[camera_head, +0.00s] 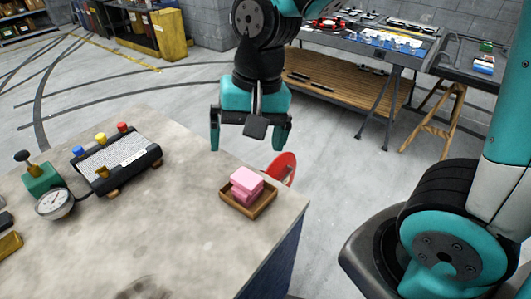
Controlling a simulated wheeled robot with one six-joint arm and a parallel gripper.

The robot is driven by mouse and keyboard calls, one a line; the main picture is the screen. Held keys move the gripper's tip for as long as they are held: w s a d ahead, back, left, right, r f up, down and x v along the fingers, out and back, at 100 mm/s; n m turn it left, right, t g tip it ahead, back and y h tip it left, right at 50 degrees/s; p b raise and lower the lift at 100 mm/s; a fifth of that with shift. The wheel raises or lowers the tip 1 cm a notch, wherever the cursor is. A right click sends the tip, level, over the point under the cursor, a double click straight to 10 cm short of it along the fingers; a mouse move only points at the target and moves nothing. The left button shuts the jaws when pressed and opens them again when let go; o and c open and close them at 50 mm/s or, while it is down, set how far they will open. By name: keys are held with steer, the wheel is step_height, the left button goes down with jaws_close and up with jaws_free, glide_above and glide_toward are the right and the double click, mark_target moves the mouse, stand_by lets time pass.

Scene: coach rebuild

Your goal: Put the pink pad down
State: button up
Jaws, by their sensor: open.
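The pink pad (246,184) sits in a small shallow wooden tray (262,206) near the right edge of the grey bench (165,230). It looks like stacked pink blocks; I cannot tell whether it is one piece or two. My gripper (250,142) is open, its two teal fingers spread wide apart. It shows above the pad in the picture, beyond the bench edge, and does not touch the pad. Nothing shows between the fingers.
A black panel (115,158) with coloured knobs and a gauge (54,203) stand on the bench's left side. A red disc (283,166) shows just past the bench's right edge. A worktable (365,45) with parts stands behind. The bench middle is clear.

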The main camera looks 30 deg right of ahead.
steer(key=s+a+r+n+y, duration=0.2)
steer(key=s+r+n, duration=0.2)
steer(key=s+n, duration=0.6)
steer(key=shift+n, duration=0.4)
steer(key=shift+d, duration=0.1)
